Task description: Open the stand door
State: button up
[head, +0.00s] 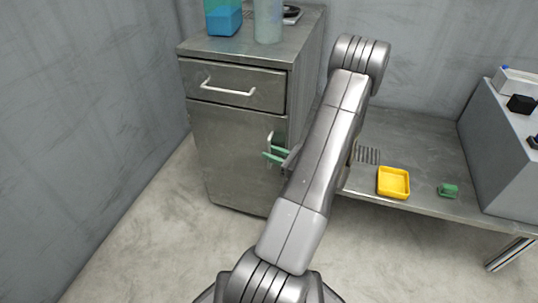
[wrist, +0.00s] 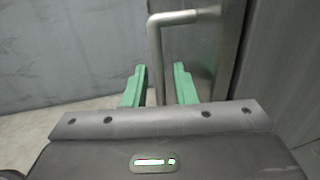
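The stand is a grey metal cabinet with a drawer on top and a door (head: 228,155) below, and the door looks shut. The door handle (head: 270,138) is a pale metal bar, upright at the door's right side. It shows large in the wrist view (wrist: 155,45). My gripper (head: 270,155) has green fingers and is at the handle's lower part. In the wrist view my gripper (wrist: 160,70) is open, with the bar between its two fingers and a visible gap on each side. The handle's lower end is hidden behind my gripper.
The drawer (head: 236,86) above is shut. A blue container (head: 223,20) and a pale cylinder (head: 268,20) stand on top. To the right, a low grey bench (head: 405,135) holds a yellow tray (head: 393,182) and a small green block (head: 448,190). The floor before the door is clear.

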jog(key=shift+w+a, duration=0.3)
jog(key=shift+a, duration=0.3)
grip_shut()
jog(key=shift+s, duration=0.1)
